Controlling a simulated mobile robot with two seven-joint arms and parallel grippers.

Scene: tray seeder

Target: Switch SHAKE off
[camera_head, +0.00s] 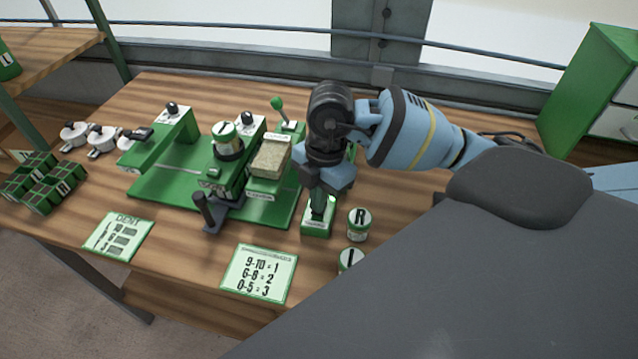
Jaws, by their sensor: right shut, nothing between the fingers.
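My right gripper (319,200) points down in the middle of the head view, shut and empty. Its fingertips are at a small green-and-white box (316,230); I cannot tell whether they touch it. The gripper covers much of this box, and I cannot read SHAKE on it or see its switch position. The green seeder machine (165,190) stands to the left. It carries black knobs (172,107), a green-ball lever (279,104) and a tan seed-filled hopper (270,158). My left gripper is not in view.
A jar marked R (359,223) and another jar (350,260) stand right of the box.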

